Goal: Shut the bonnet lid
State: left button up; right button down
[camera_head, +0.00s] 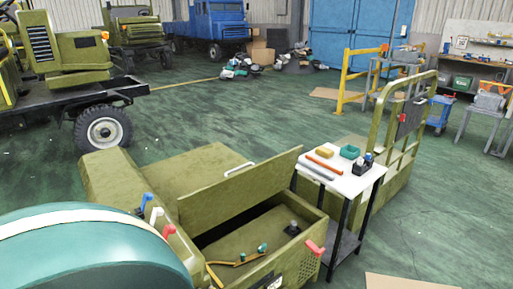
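The bonnet lid (245,188) is an olive green panel. It stands raised and tilted along the back of an open compartment in the olive chassis body (315,215). A white curved handle (238,170) shows just behind or at the lid's top edge; I cannot tell which part it is fixed to. Inside the open compartment are a yellow cable (235,262) with teal ends and a small black cap (292,228). A red tab (315,248) sits on the compartment's right front rim. Neither of my grippers is in view.
A small white-topped table (345,181) with tools stands close right of the compartment. Blue, white and red levers (156,214) stick up left of the lid. An olive rail frame (405,120) stands behind the table. Green floor is open further right.

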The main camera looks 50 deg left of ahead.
aim_at(200, 210)
jog(key=i+u, duration=0.15)
jog(key=u, duration=0.25)
jog(key=i+l+u, duration=0.1)
jog(key=u, duration=0.3)
jog(key=i+l+u, duration=0.1)
jog(key=u, duration=0.25)
jog(key=i+l+u, duration=0.15)
jog(key=u, duration=0.25)
jog(key=i+l, duration=0.05)
